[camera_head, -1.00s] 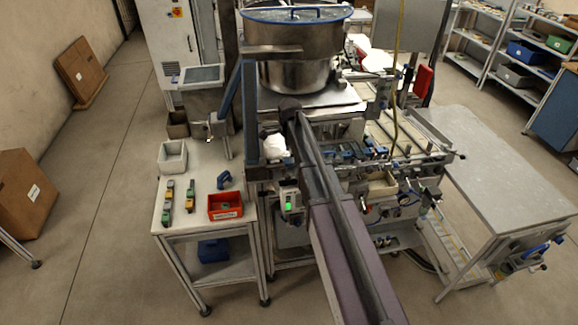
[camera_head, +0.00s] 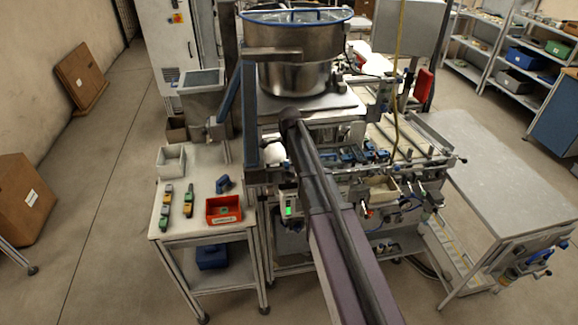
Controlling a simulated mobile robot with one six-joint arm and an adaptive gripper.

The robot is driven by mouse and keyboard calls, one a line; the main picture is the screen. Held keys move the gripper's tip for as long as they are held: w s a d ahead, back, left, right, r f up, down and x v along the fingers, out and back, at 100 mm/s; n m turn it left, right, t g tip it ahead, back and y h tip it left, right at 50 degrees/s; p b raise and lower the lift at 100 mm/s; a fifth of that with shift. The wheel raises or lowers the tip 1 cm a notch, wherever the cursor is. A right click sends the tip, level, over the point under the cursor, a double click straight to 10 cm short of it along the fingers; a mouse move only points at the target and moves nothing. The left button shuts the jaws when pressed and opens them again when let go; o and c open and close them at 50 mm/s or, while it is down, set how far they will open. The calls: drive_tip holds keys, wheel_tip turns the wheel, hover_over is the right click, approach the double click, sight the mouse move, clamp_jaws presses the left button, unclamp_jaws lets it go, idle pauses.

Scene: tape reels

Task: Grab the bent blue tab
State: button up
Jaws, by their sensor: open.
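A small bent blue piece (camera_head: 223,185) lies on the pale side table (camera_head: 207,232), behind the red bin. It is small in this view, and I cannot tell its exact shape or whether it is the tab of the task. Other blue parts (camera_head: 352,156) sit on the machine, too small to tell apart. My dark arm (camera_head: 325,200) reaches from the bottom edge up to the front of the machine. I cannot make out my gripper, so its place relative to the blue piece does not show.
A bare grey table (camera_head: 490,180) is on the right.

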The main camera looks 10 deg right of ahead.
drive_tip(key=c, duration=0.8)
drive_tip(key=shift+r, duration=0.15)
wheel_tip(320, 180, up, 4)
drive_tip(key=p, duration=0.4)
drive_tip(key=shift+f, duration=0.2)
drive_tip(key=s, duration=1)
drive_tip(key=s+r+p, duration=0.1)
drive_tip(key=s, duration=0.5)
drive_tip(key=shift+d, duration=0.1)
